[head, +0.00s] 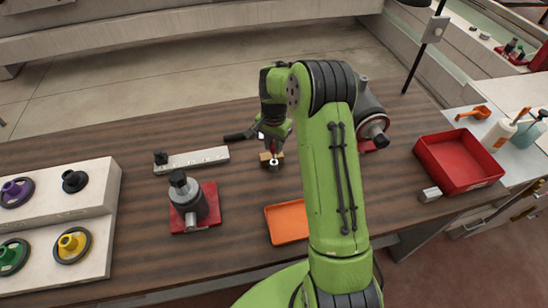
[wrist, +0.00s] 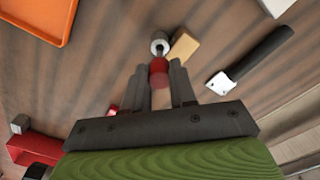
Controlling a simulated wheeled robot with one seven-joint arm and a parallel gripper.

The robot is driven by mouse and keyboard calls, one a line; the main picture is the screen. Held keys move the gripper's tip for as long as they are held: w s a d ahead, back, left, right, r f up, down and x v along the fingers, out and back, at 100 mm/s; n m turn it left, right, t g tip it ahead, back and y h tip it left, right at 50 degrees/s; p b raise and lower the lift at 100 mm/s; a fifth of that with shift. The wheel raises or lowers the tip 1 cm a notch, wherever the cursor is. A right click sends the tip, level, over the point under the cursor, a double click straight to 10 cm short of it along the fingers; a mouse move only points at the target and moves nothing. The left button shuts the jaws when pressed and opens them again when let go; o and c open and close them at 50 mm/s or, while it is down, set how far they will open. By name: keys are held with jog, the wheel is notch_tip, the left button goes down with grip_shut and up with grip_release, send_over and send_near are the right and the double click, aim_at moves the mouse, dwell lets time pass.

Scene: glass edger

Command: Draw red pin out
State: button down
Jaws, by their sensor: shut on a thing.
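The red pin (wrist: 158,72) shows in the wrist view as a round red head between the fingertips. My gripper (wrist: 160,85) is shut on it. In the head view my gripper (head: 272,138) points down over the table, and a little red of the pin (head: 273,150) shows below it. A small silver socket (head: 273,163) stands just below the pin. The socket (wrist: 159,43) lies right beyond the red head in the wrist view. I cannot tell whether the pin's lower end is still inside it. A tan wooden block (wrist: 184,46) sits beside the socket.
A black-handled tool (wrist: 258,58) lies near the socket. An orange tray (head: 288,222), a grey device on a red base (head: 208,215) and a white bar (head: 192,159) stand around. A red bin (head: 458,162) is at right.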

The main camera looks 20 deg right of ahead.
jog(key=shift+r, duration=0.6)
notch_tip(320, 180, up, 4)
jog(key=p, duration=0.3)
jog(key=shift+r, duration=0.1)
